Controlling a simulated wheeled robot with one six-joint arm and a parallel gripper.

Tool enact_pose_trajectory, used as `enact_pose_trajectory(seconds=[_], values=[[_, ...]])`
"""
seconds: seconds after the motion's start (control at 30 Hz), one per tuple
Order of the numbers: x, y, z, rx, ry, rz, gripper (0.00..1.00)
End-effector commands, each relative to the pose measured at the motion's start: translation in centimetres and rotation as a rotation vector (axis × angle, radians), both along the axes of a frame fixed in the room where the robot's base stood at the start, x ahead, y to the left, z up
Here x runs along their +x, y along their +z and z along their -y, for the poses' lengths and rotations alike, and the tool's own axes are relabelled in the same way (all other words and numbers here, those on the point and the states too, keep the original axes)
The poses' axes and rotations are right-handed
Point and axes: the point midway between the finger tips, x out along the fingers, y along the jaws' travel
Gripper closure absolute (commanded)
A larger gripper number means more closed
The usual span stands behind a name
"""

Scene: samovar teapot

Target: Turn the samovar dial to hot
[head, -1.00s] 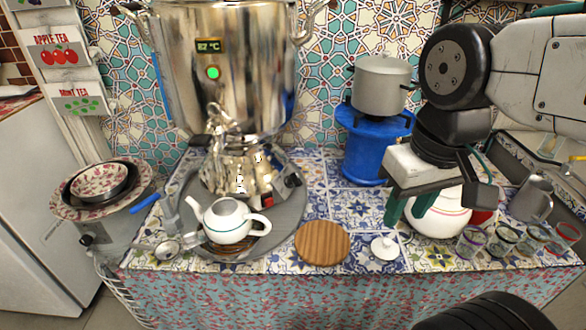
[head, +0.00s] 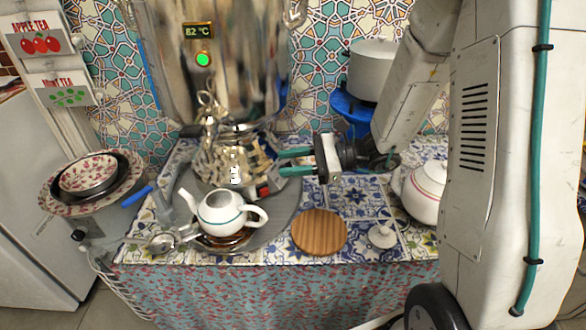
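The samovar (head: 240,80) is a large shiny metal urn at the back left of the table, with a display reading 82 °C (head: 199,30) and a lit green button (head: 203,60). On the right side of its base is a small red and dark part (head: 264,191), which looks like the dial; its setting is too small to read. My gripper (head: 283,163) points left at the right side of the base. Its two teal fingers are apart and empty, just above and right of the red part. Whether a fingertip touches the base I cannot tell.
A white teapot (head: 222,214) stands in front of the samovar on the round grey tray (head: 283,220). A wooden board (head: 319,232), a white lid (head: 382,235) and another white pot (head: 424,195) lie to the right. A grey pot (head: 368,70) stands on a blue stove behind my arm.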

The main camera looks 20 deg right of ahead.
Motion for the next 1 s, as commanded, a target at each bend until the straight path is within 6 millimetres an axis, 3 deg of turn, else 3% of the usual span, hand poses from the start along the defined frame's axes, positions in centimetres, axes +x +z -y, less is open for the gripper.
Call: enact_pose_trajectory(seconds=[0.1, 0.2, 0.4, 0.57, 1.0], values=[[3.6, -4.4, 2.9, 0.124, -0.213, -0.116, 0.65], [5.7, -7.9, 5.5, 0.199, -0.372, -0.185, 0.65], [7.4, -12.7, 9.1, 0.281, -0.58, -0.267, 0.65], [8.1, -13.9, 9.7, 0.298, -0.63, -0.283, 0.65], [13.0, -13.9, 5.7, 0.297, -0.63, -0.284, 0.65]])
